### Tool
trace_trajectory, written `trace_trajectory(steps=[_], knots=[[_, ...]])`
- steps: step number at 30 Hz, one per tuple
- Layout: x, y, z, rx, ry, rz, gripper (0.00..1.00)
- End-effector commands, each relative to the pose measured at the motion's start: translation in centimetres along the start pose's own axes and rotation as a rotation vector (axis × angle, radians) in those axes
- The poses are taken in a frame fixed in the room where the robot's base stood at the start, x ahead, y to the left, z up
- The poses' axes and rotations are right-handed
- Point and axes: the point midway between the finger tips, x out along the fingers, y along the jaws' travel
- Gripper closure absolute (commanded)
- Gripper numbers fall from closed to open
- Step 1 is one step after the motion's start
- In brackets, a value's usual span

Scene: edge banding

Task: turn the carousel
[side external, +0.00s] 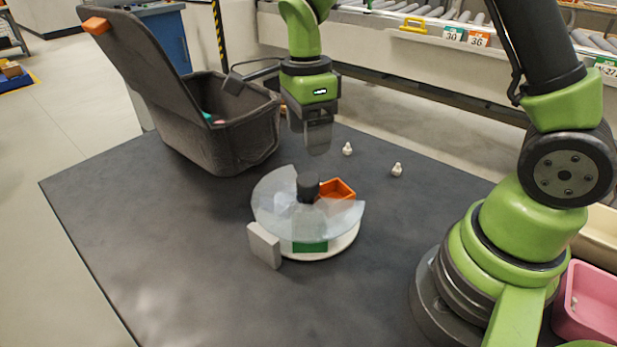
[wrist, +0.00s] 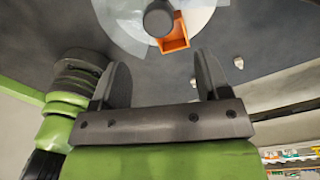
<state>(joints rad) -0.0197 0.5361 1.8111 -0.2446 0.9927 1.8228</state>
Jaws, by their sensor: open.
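The carousel (side external: 345,240) is a round white turntable on the dark table, with a dark knob (side external: 308,187) at its centre. A clear cover (side external: 275,205) lies over much of it. An orange bin (side external: 338,189) shows in the cover's gap at the back right, and a green bin (side external: 310,247) shows at the front. My gripper (side external: 318,150) is above and behind the carousel, apart from it. In the wrist view, my gripper (wrist: 160,75) has its two fingers spread with nothing between them. The knob (wrist: 158,19) and orange bin (wrist: 175,37) lie beyond the fingertips.
A grey block (side external: 264,245) stands at the carousel's front left. Two small white pieces, one nearer the middle (side external: 347,149) and one farther right (side external: 397,169), lie on the table. A dark lidded tote (side external: 225,140) stands at the back left. The table's front left is clear.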

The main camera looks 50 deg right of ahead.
Motion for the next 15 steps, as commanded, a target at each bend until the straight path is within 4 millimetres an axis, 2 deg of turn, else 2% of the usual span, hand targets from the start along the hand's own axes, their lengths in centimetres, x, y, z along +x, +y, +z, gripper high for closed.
trace_trajectory(steps=[2, 5, 8, 15], knots=[[-0.2, 0.3, 0.4, -0.094, -0.008, -0.020, 0.30], [0.3, 0.4, 0.5, -0.140, -0.009, -0.026, 0.30], [1.6, 0.4, 0.5, -0.141, -0.007, -0.023, 0.30], [6.2, 0.3, 0.5, -0.137, -0.006, -0.022, 0.30]])
